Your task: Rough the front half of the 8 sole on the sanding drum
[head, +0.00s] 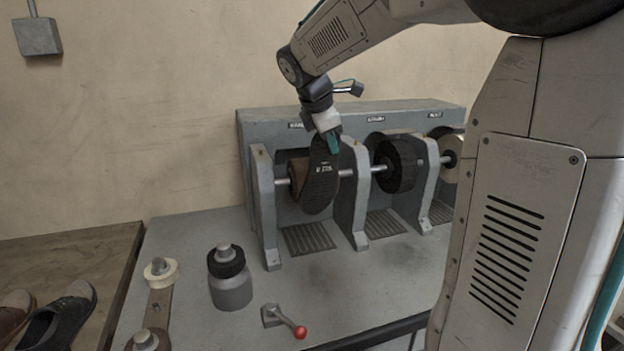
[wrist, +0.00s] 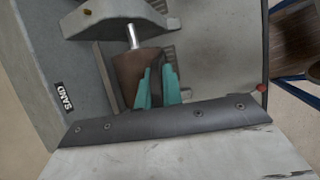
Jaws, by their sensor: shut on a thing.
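My gripper (head: 330,138) is shut on the dark sole (head: 320,180) at its upper end. The sole hangs down, tilted, its printed face toward the head camera; the marking is too small to read surely. It hangs in front of the brown sanding drum (head: 298,178) in the left bay and hides part of it. In the wrist view the teal fingers (wrist: 162,85) pinch the sole edge-on, right beside the drum (wrist: 130,72). A label there reads SAND. Whether sole and drum touch, I cannot tell.
The grey machine (head: 350,115) has uprights (head: 263,200) on both sides of the bay. A black brush wheel (head: 400,165) and a pale wheel (head: 452,150) sit to the right. Shoes (head: 65,315) lie left.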

